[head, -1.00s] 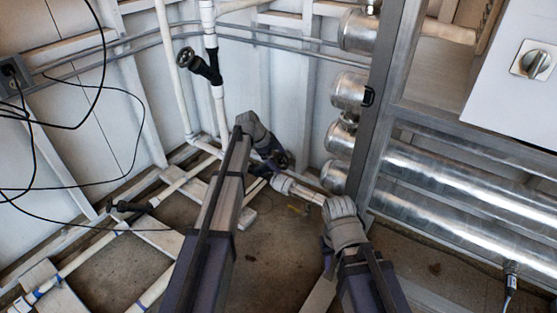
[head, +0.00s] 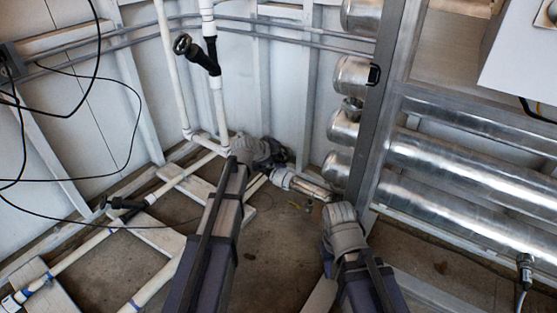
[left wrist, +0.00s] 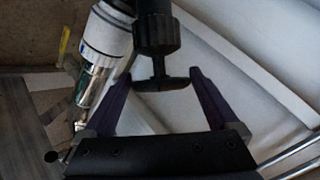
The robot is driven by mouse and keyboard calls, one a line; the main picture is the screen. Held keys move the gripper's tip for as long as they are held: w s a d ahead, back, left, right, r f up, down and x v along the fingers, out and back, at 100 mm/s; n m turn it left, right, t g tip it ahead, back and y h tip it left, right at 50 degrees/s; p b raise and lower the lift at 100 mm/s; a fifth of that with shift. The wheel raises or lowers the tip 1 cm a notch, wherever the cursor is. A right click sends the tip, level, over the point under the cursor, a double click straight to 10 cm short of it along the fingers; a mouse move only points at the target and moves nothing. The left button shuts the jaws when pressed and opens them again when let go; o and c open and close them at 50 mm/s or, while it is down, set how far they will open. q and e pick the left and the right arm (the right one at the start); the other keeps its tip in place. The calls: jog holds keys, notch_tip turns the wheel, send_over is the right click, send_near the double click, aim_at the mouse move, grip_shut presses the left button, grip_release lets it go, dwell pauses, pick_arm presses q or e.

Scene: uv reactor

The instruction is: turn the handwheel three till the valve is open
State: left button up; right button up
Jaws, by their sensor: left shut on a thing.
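In the left wrist view, a black handwheel (left wrist: 162,84) sits on a ribbed black valve body (left wrist: 157,38). My left gripper (left wrist: 163,70) has one dark finger at each end of the handwheel and is shut on it. In the head view, my left gripper (head: 280,154) is low in the far corner, and its arm hides most of this valve. The wheel's number cannot be read. My right arm ends low in the middle of the head view; its fingers do not show.
Another black handwheel (head: 182,45) is on the upright white pipe (head: 219,105), and one (head: 110,204) is on the left floor pipe. Steel cylinders (head: 460,160) and a grey frame post (head: 386,95) stand at the right. Black cables (head: 137,105) hang at the left.

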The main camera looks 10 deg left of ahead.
pick_arm(q)
jog(key=shift+s+d+f+n+t+y+b, duration=0.15)
jog(key=shift+n+t+y+b, duration=0.1)
jog(key=shift+n+t+b, duration=0.25)
jog(key=shift+s+a+f+n+t+y+b, duration=0.15)
jog(key=shift+n+t+y+b, duration=0.15)
jog(key=shift+t+b, duration=0.3)
jog(key=shift+w+d+r+n+b, duration=0.1)
jog(key=shift+n+b, duration=0.2)
jog(key=shift+b, duration=0.05)
pick_arm(e)
notch_tip(320, 180, down, 4)
jog(key=shift+r, duration=0.1)
pick_arm(q)
jog(key=shift+t, duration=0.3)
jog(key=o, duration=1)
jog(key=p+v, duration=0.3)
jog(key=v, duration=0.4)
jog(key=shift+s+r, duration=0.25)
jog(key=shift+s, duration=0.05)
pick_arm(e)
notch_tip(320, 180, up, 4)
jog(key=shift+f, duration=0.2)
